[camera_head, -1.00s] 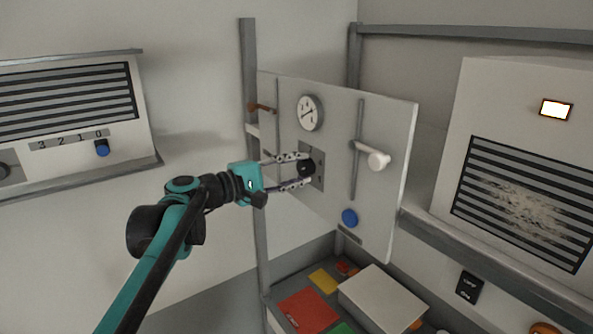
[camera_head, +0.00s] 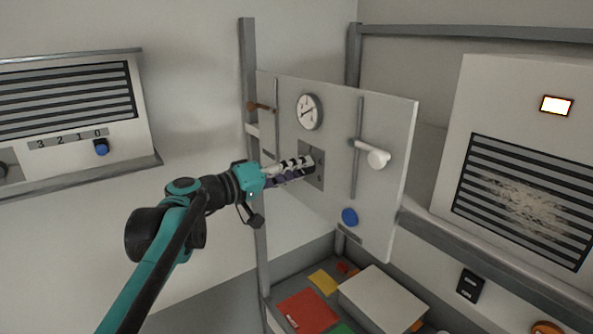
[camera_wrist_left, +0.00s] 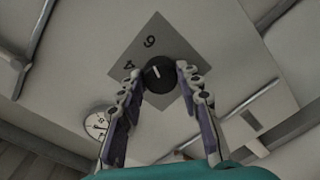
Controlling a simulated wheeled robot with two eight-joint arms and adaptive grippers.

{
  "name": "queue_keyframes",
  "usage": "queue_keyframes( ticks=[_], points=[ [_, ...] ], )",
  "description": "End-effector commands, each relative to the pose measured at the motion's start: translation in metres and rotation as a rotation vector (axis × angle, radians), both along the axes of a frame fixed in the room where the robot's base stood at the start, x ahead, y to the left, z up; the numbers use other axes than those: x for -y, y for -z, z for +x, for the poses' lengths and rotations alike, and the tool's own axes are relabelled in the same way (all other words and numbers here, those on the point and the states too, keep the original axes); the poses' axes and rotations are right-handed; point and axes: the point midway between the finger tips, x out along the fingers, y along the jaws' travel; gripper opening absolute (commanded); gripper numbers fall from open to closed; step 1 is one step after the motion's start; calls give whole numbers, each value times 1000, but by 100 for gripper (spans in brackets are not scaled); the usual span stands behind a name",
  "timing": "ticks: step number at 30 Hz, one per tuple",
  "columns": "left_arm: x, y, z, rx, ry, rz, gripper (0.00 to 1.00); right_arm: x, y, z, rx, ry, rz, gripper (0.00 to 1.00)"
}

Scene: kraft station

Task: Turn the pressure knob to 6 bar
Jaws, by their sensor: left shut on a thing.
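The black pressure knob (camera_wrist_left: 159,74) sits on a grey plate (camera_wrist_left: 150,45) with the numbers 6 and 4 in the left wrist view. A pale mark on the knob points up and slightly left, roughly toward the 6. My left gripper (camera_wrist_left: 160,78) is shut on the knob, one finger on each side. In the head view the left gripper (camera_head: 308,164) reaches the plate on the white panel and its fingers hide most of the knob. A round gauge (camera_head: 309,112) is above the knob; its reading is too small to tell. My right gripper is not in view.
A white box (camera_head: 382,297) and coloured cards (camera_head: 307,311) lie below.

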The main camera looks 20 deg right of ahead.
Motion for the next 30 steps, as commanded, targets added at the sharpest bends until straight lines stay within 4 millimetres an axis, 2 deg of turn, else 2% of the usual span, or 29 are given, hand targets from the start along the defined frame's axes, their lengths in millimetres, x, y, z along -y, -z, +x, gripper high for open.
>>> queue_keyframes(
  ticks=[9, 24, 25, 27, 30],
  points=[
    [0, 2, -1, 99, 3, 39, 5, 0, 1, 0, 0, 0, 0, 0],
    [0, 3, -1, 114, 3, 46, 5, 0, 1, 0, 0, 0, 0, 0],
    [0, 3, -1, 115, 3, 46, 39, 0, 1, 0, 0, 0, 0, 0],
    [0, 3, -1, 114, 3, 46, 55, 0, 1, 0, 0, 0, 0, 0],
    [0, 2, -1, 113, 2, 45, 55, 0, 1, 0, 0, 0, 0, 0]
  ],
)
